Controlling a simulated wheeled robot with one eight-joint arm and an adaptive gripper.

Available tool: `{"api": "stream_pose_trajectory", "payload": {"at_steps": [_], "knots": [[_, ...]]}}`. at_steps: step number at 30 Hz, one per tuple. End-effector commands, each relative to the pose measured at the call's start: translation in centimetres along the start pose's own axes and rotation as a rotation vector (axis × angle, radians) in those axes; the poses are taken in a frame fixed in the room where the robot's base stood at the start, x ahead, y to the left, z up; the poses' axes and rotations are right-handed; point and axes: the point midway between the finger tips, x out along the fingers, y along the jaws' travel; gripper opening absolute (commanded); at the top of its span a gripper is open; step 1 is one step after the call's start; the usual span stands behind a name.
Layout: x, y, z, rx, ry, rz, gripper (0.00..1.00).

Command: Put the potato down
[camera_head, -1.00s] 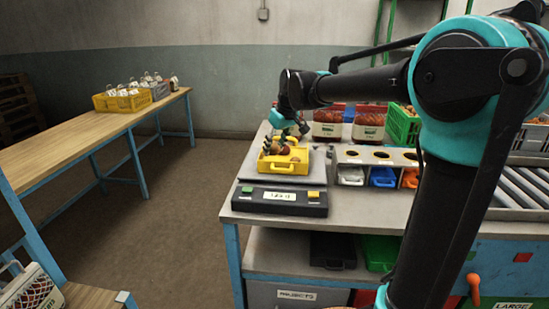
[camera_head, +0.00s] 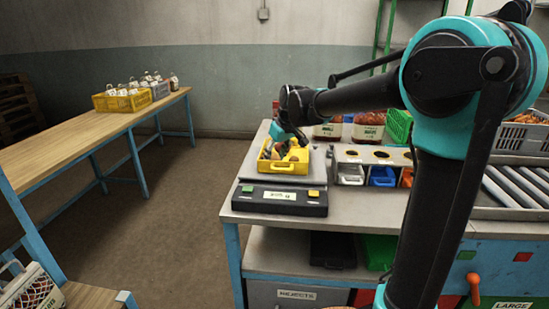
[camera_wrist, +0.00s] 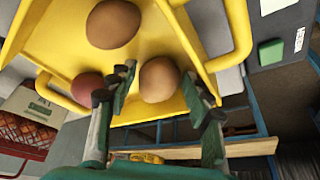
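A yellow tray (camera_head: 283,168) sits on the scale at the near left of the workbench. In the wrist view the tray (camera_wrist: 62,45) holds a brown potato (camera_wrist: 160,79), another brown round item (camera_wrist: 112,24) and a reddish one (camera_wrist: 86,89). My gripper (camera_head: 298,138) is low over the tray. In the wrist view its two fingers (camera_wrist: 157,92) stand apart on either side of the potato, with small gaps visible. The potato appears to rest in the tray; exact contact beneath it is hidden. The fingertips are hard to make out in the head view.
The scale display (camera_head: 280,195) stands in front of the tray. Small bins (camera_head: 382,177) are to its right, with filled sacks (camera_head: 368,126) and a green crate (camera_head: 398,126) behind. A long wooden table (camera_head: 90,130) on the left holds a yellow crate (camera_head: 122,102) of bottle-like items.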

Motion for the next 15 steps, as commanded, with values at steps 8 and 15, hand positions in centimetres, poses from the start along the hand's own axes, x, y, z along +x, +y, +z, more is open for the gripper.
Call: {"api": "stream_pose_trajectory", "payload": {"at_steps": [8, 15], "knots": [[-1.0, 0.0, -0.1, 0.000, 0.000, 0.000, 0.50], [-5.5, 0.0, 0.0, 0.000, 0.000, 0.000, 0.50]]}}
